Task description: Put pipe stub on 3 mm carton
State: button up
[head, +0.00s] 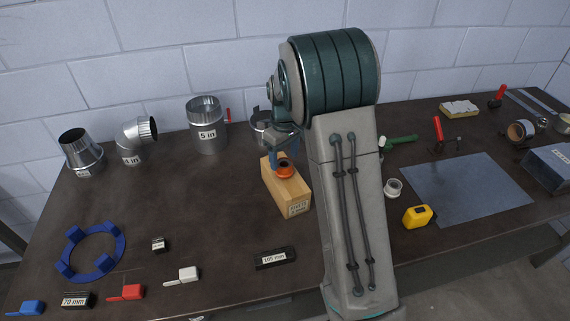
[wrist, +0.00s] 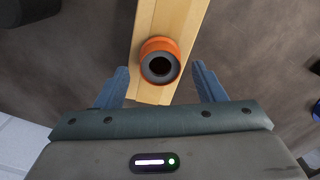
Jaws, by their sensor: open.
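A short orange ring-shaped piece with a grey rim and dark bore, which looks like the pipe stub (head: 285,170), sits on a long pale wooden-looking block (head: 292,195). In the wrist view the pipe stub (wrist: 160,60) stands near the block's end (wrist: 150,95). My gripper (wrist: 160,70) is open, with one blue finger on each side of the stub; I cannot tell whether they touch it. In the head view my gripper (head: 276,160) is over the block, partly hidden by my arm. No label clearly reads 3 mm; a small dark box (head: 158,244) has a tag too small to read.
Metal duct pieces (head: 207,125) stand at the back left. A blue ring (head: 90,250), a 105 mm block (head: 275,258) and coloured clips (head: 126,292) lie in front. A yellow tape measure (head: 418,216) and grey sheet (head: 467,188) are right. The table's left-centre has bare room.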

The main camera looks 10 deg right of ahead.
aim_at(285, 164)
notch_tip(285, 164, up, 8)
jog(key=s+r+m+t, duration=0.25)
jog(key=s+r, duration=0.35)
jog(key=s, duration=0.7)
jog(key=s+f+m+t, duration=0.1)
jog(key=s+m, duration=0.3)
jog(key=s, duration=1.1)
jog(key=shift+f+b, duration=0.4)
jog(key=shift+f, duration=0.3)
jog(key=shift+d, duration=0.1)
